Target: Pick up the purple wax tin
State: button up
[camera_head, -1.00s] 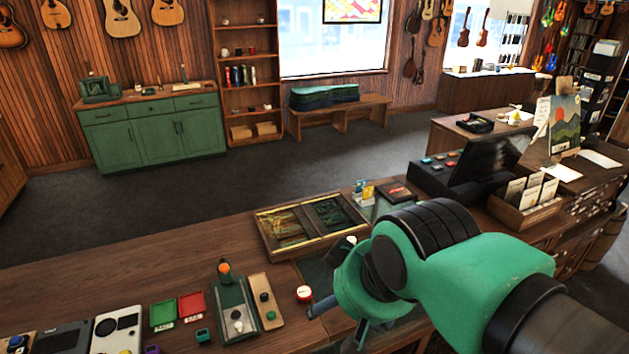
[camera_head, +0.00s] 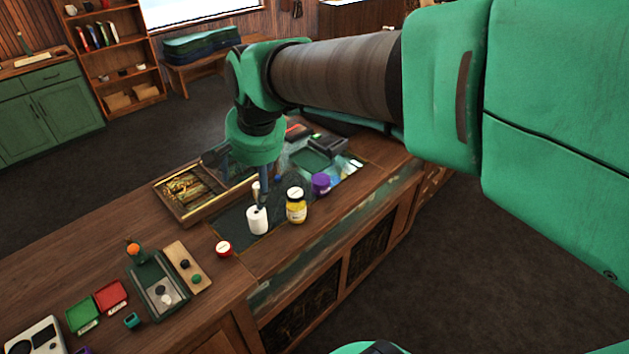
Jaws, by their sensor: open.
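A yellow jar (camera_head: 296,206) and a white bottle (camera_head: 257,221) stand close to my gripper. The counter's front edge drops to open floor.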

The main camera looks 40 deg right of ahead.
jog(key=w+d+f+m+g, duration=0.1)
jog(key=w+d+f+m, duration=0.2)
jog(key=w+d+m, duration=0.5)
jog(key=m+g+y+p, duration=0.1)
jog(key=m+g+p, duration=0.15)
jog(key=m, duration=1.15)
send_over(321, 179)
jog(key=s+d, duration=0.1)
notch_tip(321, 179, down, 18)
jog(key=shift+r+t, duration=0.25)
jog(key=shift+t, duration=0.1)
jog(key=shift+w+a+f, duration=0.1)
jog(key=shift+w+f, duration=0.05)
jog(key=shift+f, duration=1.25)
jog(key=shift+w+a+f, duration=0.1)
jog(key=shift+f, duration=1.35)
jog(key=shift+w+f, duration=0.15)
jog(key=shift+f, duration=1.25)
jog(key=shift+w+a+f+b, duration=0.15)
jog(key=shift+f+b, duration=0.1)
jog(key=shift+f, duration=1.05)
jog(key=shift+w+a+f+b, duration=0.1)
jog(key=shift+f+b, duration=0.1)
jog(key=shift+f, duration=1.05)
